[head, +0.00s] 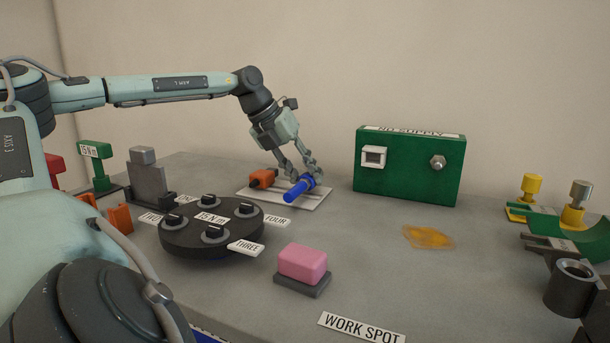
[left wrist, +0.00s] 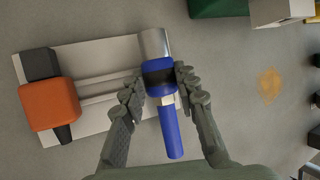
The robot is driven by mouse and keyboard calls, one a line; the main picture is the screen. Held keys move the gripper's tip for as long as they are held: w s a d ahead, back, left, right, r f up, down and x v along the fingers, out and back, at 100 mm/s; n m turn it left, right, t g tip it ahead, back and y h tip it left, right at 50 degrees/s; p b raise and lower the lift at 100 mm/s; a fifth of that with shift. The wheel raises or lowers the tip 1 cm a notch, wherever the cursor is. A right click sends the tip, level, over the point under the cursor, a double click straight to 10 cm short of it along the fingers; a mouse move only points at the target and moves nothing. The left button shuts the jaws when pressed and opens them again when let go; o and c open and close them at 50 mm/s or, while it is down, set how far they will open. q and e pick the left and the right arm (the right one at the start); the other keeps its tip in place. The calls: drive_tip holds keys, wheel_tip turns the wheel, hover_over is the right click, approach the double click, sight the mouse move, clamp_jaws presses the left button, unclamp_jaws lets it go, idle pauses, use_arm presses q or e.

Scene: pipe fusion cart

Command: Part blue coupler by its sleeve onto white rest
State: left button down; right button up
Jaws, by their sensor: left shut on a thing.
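The blue coupler (head: 300,188) is at the white rest (head: 317,202) in the head view. In the left wrist view the coupler (left wrist: 170,125) shows a long blue rod, a black band and a silvery sleeve at its far end. My left gripper (head: 312,177) is shut on the coupler, its fingertips (left wrist: 160,78) on either side of the black band. The coupler lies over the right end of the rest (left wrist: 100,55). I cannot tell whether it touches the rest. My right gripper is not in view.
A green box (head: 409,170) stands to the right. A round black turntable (head: 210,229) and a pink block (head: 302,262) are nearer. An orange-yellow stain (head: 428,237) lies on the otherwise bare right middle.

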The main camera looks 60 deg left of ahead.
use_arm(q)
drive_tip(key=shift+f, duration=0.15)
drive_tip(key=shift+f+b, duration=0.5)
drive_tip(key=shift+b, duration=0.05)
idle(0.5)
drive_tip(key=c, duration=1.1)
unclamp_jaws()
drive_tip(key=shift+o, duration=0.2)
drive_tip(key=v, duration=1.2)
